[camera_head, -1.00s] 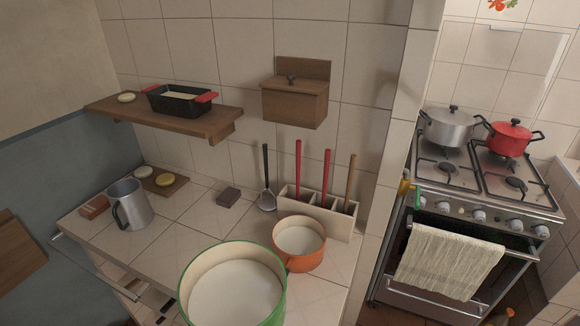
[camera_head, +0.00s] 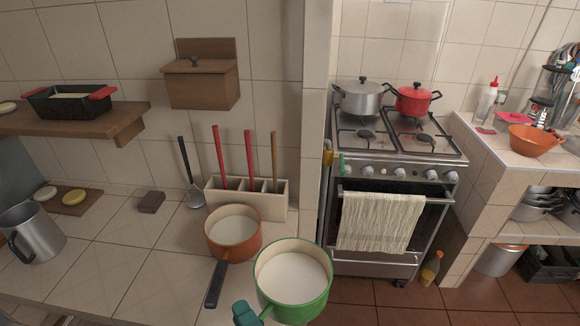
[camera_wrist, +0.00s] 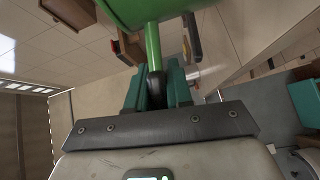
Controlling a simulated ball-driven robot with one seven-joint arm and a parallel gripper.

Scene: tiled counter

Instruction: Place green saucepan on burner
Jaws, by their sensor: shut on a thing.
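The green saucepan (camera_head: 292,283), pale inside, is held up near the counter's front right corner. Its green handle shows in the wrist view (camera_wrist: 153,45). My gripper (camera_head: 246,312) is shut on the handle, and its teal fingers also show in the wrist view (camera_wrist: 156,88). The stove (camera_head: 395,150) stands to the right, past a tiled wall end. Its two front burners (camera_head: 366,134) look empty. A grey pot (camera_head: 360,98) and a red pot (camera_head: 412,99) stand on the back burners.
An orange saucepan (camera_head: 233,234) with a dark handle stands on the counter just left of the green one. A utensil holder (camera_head: 247,202) is behind it. A towel (camera_head: 380,222) hangs on the oven door. The tiled wall end (camera_head: 313,130) separates counter and stove.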

